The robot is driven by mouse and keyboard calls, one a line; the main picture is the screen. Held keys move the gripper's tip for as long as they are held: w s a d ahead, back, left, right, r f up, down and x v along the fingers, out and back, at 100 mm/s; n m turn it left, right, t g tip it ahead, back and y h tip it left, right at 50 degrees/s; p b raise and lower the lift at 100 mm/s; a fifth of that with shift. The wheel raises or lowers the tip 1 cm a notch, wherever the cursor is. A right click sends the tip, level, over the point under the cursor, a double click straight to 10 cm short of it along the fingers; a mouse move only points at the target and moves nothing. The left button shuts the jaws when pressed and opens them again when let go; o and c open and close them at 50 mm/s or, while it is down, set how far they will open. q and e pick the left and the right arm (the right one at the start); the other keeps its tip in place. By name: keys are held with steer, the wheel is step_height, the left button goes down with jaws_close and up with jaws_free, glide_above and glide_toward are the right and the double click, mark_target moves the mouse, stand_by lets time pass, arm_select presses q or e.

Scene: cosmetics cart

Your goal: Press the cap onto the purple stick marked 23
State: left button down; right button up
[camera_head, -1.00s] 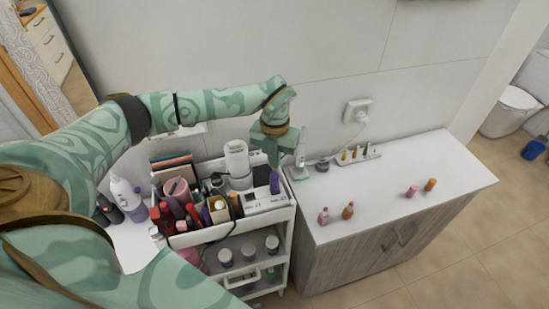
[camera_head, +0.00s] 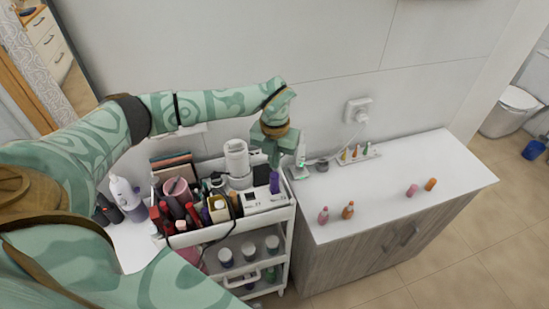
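My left arm reaches over the cart from the left, and its gripper (camera_head: 274,158) points down above the cart's right end. A purple stick (camera_head: 274,182) stands upright directly below the gripper, at a white box with dark printed marks (camera_head: 262,201). The fingertips are small and at or just above the purple piece's top. I cannot tell whether they touch it or are open or shut. The number 23 and the seam between cap and stick are too small to make out. My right gripper is not in view.
The white cart (camera_head: 215,232) is crowded with bottles, tubes and a cup left of the gripper.

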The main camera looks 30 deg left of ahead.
mark_target(274, 175)
arm_select(q)
steer(key=shift+f+b, duration=1.05)
steer(key=shift+f, duration=0.75)
steer(key=shift+r, duration=0.1)
step_height(274, 175, up, 7)
steer(key=p, duration=0.6)
